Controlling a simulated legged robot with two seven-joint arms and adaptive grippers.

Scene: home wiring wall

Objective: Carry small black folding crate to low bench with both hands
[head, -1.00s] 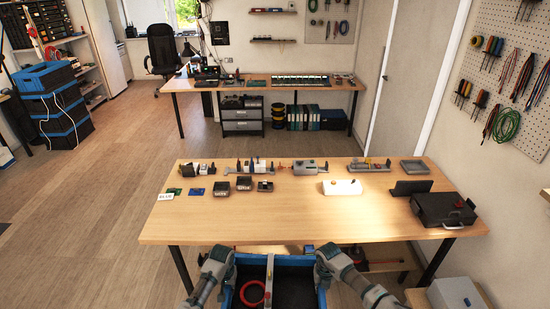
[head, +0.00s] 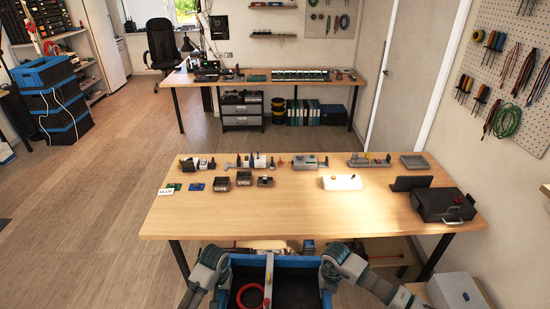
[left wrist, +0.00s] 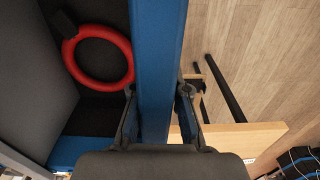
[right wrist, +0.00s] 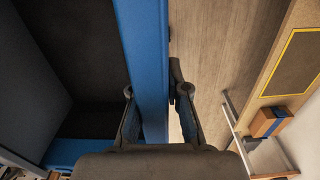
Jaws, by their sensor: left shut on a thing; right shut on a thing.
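The small black folding crate (head: 296,289) with blue rims is at the bottom of the head view, in front of the wooden table. A grey divider runs across its inside, and a red ring (head: 250,295) lies in its left part. My left gripper (head: 222,272) is shut on the crate's left blue rim, which also shows between the fingers in the left wrist view (left wrist: 158,70). My right gripper (head: 328,270) is shut on the right blue rim, seen between the fingers in the right wrist view (right wrist: 146,60).
A wooden table (head: 290,215) stands just ahead, with small devices along its back and a black case (head: 445,205) at its right. A grey box (head: 460,292) sits at the lower right. Open floor (head: 95,230) lies to the left.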

